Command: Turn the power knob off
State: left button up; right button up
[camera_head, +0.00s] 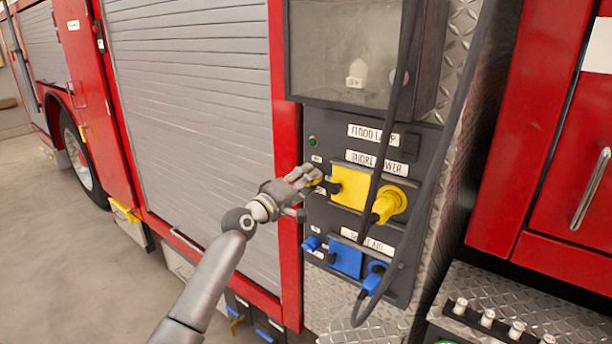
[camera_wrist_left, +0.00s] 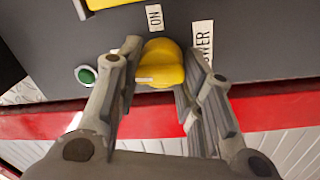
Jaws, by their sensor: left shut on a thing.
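The yellow power knob (camera_wrist_left: 162,65) sits on the dark control panel (camera_head: 325,222), between an ON label (camera_wrist_left: 155,17) and a label reading POWER (camera_wrist_left: 203,42). My left gripper (camera_head: 310,182) reaches the panel from the left. In the left wrist view its two fingers stand on either side of the knob, shut on it. A pale mark shows on the knob's near edge. In the head view the fingers hide most of the knob. My right gripper is in neither view.
A yellow socket cover (camera_head: 349,187) and yellow plug (camera_head: 388,205) sit right of the knob, with a black cable hanging in front. A blue knob (camera_head: 311,243) and blue socket cover (camera_head: 346,260) are below. A green button (camera_wrist_left: 86,75) is close to one finger.

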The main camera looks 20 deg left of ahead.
pick_arm(q)
jog(key=shift+n, duration=0.7)
jog(key=shift+p, duration=0.3)
jog(key=o, duration=1)
jog(key=shift+a, duration=0.1)
jog(key=v, duration=1.2)
jog(key=shift+f, duration=0.1)
jog(key=shift+f, duration=0.1)
